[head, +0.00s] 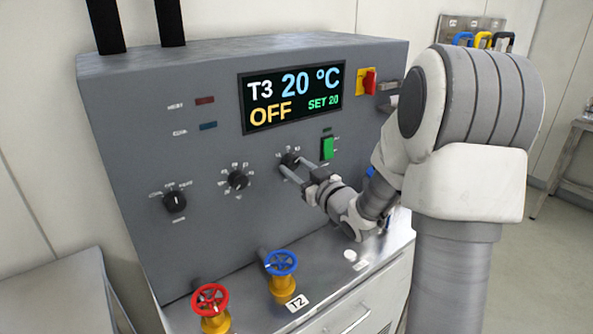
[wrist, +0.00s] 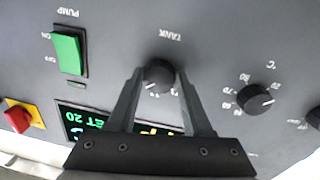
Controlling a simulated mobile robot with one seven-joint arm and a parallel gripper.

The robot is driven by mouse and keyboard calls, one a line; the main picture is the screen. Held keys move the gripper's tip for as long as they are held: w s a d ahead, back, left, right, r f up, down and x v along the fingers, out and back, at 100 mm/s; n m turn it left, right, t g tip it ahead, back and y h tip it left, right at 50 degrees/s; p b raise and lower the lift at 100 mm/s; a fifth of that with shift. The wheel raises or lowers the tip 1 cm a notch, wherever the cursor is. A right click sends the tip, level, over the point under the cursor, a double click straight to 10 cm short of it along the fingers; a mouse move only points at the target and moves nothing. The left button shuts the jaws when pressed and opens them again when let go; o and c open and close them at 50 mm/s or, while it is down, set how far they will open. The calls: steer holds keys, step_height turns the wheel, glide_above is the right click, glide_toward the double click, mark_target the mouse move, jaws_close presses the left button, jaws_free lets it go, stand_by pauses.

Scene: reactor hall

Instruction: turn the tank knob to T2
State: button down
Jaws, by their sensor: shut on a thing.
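The tank knob (head: 290,160) is a small black dial on the grey control panel, under the display. It also shows in the wrist view (wrist: 158,74), upside down below the TANK label. My gripper (head: 305,172) is shut on this knob, one finger on each side of it. In the wrist view my gripper (wrist: 158,85) reaches the knob from the picture's bottom. The knob's scale marks are partly hidden by the fingers, and its exact pointer position is hard to read. The display (head: 292,97) reads T3, 20 °C, OFF and SET 20.
A temperature knob (head: 238,180) and another black knob (head: 174,201) sit left of the tank knob. A green pump switch (head: 328,148) and a red-yellow switch (head: 366,82) are to its right. Red (head: 210,299) and blue (head: 281,263) valve wheels stand below, by a T2 tag (head: 297,303).

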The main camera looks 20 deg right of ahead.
steer(key=n+b, duration=0.1)
steer(key=b, duration=0.1)
steer(key=n+b, duration=0.1)
steer(key=b, duration=0.2)
steer(key=shift+f, duration=0.4)
steer(key=n+b, duration=0.3)
steer(key=b, duration=0.2)
steer(key=shift+d+n+b, duration=0.15)
steer(key=shift+n+b, duration=0.25)
steer(key=n+b, duration=0.2)
steer(key=b, duration=0.2)
steer(key=shift+r+n+t, duration=0.15)
steer(key=shift+n+t, duration=0.15)
steer(key=shift+n, duration=0.1)
steer(key=shift+r+n+b, duration=0.15)
steer(key=shift+n+b, duration=0.4)
steer(key=shift+n, duration=0.05)
steer(key=shift+r, duration=0.1)
steer(key=shift+c, duration=1.6)
jaws_free()
